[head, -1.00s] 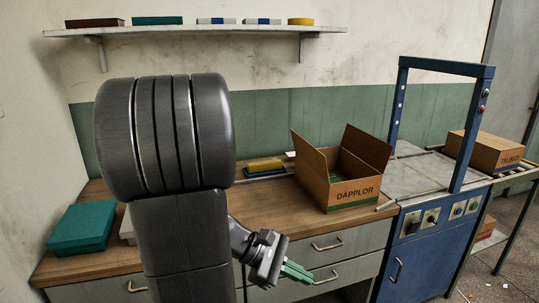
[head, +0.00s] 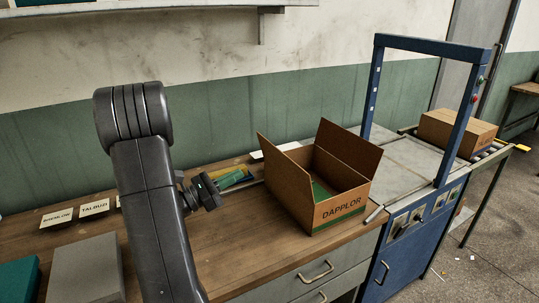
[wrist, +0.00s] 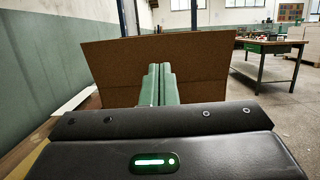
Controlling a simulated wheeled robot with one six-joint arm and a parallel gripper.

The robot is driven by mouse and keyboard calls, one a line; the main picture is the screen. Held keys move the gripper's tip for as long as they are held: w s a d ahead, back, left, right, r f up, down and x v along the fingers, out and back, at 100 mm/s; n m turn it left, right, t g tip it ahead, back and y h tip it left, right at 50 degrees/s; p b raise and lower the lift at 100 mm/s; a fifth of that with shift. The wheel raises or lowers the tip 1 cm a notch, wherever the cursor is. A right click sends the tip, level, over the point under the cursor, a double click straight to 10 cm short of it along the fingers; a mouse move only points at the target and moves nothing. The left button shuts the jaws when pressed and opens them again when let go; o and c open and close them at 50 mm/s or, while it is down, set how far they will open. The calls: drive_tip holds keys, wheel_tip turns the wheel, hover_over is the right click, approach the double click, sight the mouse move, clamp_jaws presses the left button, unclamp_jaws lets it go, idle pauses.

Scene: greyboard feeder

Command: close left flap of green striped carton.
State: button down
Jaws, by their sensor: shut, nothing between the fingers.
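The green striped carton (head: 338,213), marked DAPPLOR, stands open on the wooden bench. Its left flap (head: 283,172) stands up and leans outward at the left side; the right flap (head: 350,152) also stands raised. My gripper (head: 236,180) is just left of the carton, its green fingers shut and empty, pointing toward the left flap. In the wrist view, the fingers (wrist: 158,84) point at a broad brown cardboard panel (wrist: 105,72), which looks like the left flap. I cannot tell whether the fingertips touch it.
A blue-framed machine (head: 375,95) with a grey top stands right of the carton, with another closed carton (head: 455,132) beyond it. A grey box (head: 88,270), a teal box (head: 18,278) and label cards (head: 94,207) lie on the bench at left. A shelf hangs above.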

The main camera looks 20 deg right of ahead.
sight(280, 153)
drive_tip(key=p+x, duration=0.1)
drive_tip(key=x, duration=1.1)
drive_tip(key=shift+p, duration=0.3)
drive_tip(key=shift+d, duration=0.1)
